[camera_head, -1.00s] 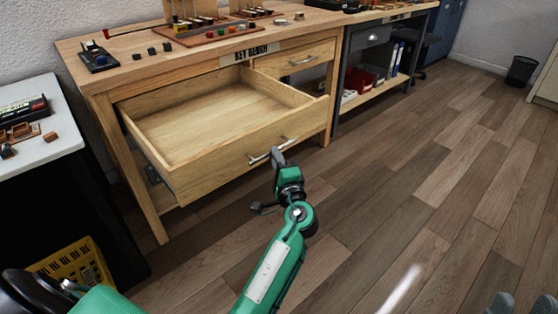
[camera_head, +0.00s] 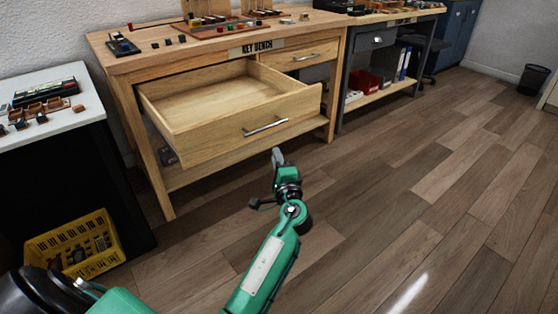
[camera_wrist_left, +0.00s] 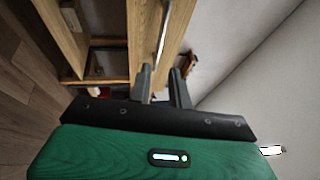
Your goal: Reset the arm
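My left gripper (camera_head: 278,158) is in front of the bench, and in the head view its fingertips appear just below the handle (camera_head: 265,127) of the pulled-out wooden drawer (camera_head: 215,102). In the left wrist view the two grey fingers (camera_wrist_left: 162,72) stand apart with nothing between them. The handle (camera_wrist_left: 163,35) and the drawer front (camera_wrist_left: 150,30) show beyond the fingertips there. The left arm reaches forward from the bottom of the head view. The drawer is open and looks empty. My right gripper is not in view.
The key bench (camera_head: 222,52) holds small parts and a black stapler-like tool (camera_head: 122,44). A white-topped table (camera_head: 55,115) stands at the left, with a yellow crate (camera_head: 75,243) below. A shelf bench (camera_head: 385,95) and a bin (camera_head: 533,78) are farther right. The wood floor is clear.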

